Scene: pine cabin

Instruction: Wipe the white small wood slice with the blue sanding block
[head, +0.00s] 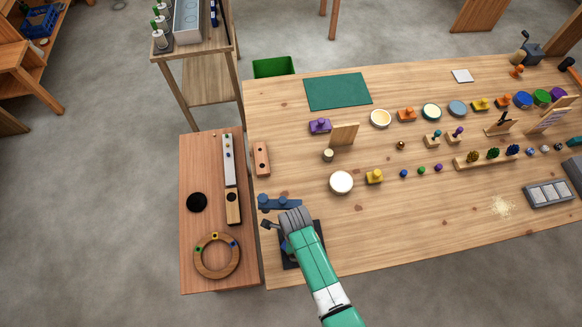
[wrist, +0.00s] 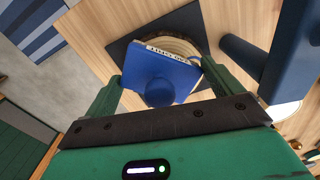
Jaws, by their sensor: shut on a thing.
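The blue sanding block (wrist: 160,72), with a round knob on top, is between the two green fingers of my gripper (wrist: 163,88) in the wrist view. My gripper is shut on it. Just beyond and under the block is a pale round wood slice (wrist: 184,45) with a dark bark rim, partly covered by the block. I cannot tell whether block and slice touch. The slice lies on a dark mat (wrist: 121,48).
A dark blue stand (head: 278,203) is close to my gripper; a dark blue part (wrist: 290,50) looms at right in the wrist view. The table's near middle is mostly clear.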

